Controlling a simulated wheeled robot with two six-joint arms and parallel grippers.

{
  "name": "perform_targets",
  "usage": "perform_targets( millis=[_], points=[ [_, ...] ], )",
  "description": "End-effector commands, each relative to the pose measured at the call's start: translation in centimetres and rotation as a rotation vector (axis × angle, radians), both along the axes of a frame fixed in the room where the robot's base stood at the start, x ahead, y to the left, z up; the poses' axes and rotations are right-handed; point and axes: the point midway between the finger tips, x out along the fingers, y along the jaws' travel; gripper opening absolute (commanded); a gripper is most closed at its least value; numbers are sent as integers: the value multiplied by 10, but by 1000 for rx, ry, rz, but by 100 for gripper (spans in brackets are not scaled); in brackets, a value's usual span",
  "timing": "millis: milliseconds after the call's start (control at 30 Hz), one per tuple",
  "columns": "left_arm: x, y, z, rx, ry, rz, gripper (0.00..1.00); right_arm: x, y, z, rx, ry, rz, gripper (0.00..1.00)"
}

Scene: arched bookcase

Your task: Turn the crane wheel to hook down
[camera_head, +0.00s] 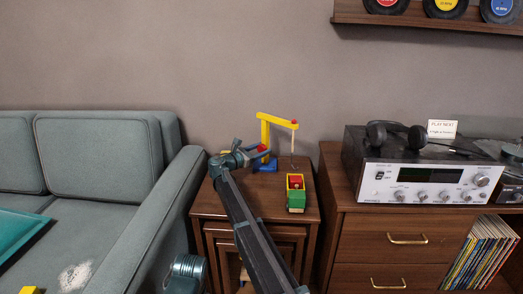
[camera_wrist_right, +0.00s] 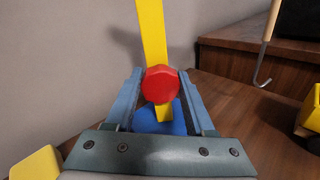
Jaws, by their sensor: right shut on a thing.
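The toy crane stands on the wooden side table, with a yellow mast and jib (camera_head: 278,119) and a blue base (camera_head: 266,166). Its red wheel (camera_head: 262,148) sits low on the mast; in the right wrist view the wheel (camera_wrist_right: 161,85) is between my fingers. My right gripper (camera_head: 256,154) is shut on it, and the fingers also show in the right wrist view (camera_wrist_right: 161,92). The grey hook (camera_wrist_right: 261,78) hangs from a tan line to the right of the mast, and the line (camera_head: 293,143) drops from the jib tip. My left gripper is not in view.
A grey sofa (camera_head: 100,150) is at left. A wooden cabinet (camera_head: 360,225) with a silver receiver (camera_head: 410,183) is at right.

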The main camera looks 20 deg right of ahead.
Motion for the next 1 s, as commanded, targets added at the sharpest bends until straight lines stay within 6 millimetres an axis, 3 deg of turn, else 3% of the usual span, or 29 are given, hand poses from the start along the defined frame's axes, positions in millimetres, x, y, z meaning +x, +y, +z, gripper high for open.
perform_targets(
  millis=[133, 167, 300, 667, 833, 1000],
  points=[
    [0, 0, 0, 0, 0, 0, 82, -1, 0, 0, 0, 1, -3, 0],
    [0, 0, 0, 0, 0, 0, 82, -2, 0, 0, 0, 1, -3, 58],
    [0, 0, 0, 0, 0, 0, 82, -1, 0, 0, -1, 2, -2, 83],
    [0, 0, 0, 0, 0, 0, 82, -3, 4, 0, -1, 3, -1, 83],
    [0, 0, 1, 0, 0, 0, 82, -15, 25, 1, -2, 2, 2, 83],
    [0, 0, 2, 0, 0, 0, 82, -34, 59, 2, -2, 2, 2, 83]
  ],
)
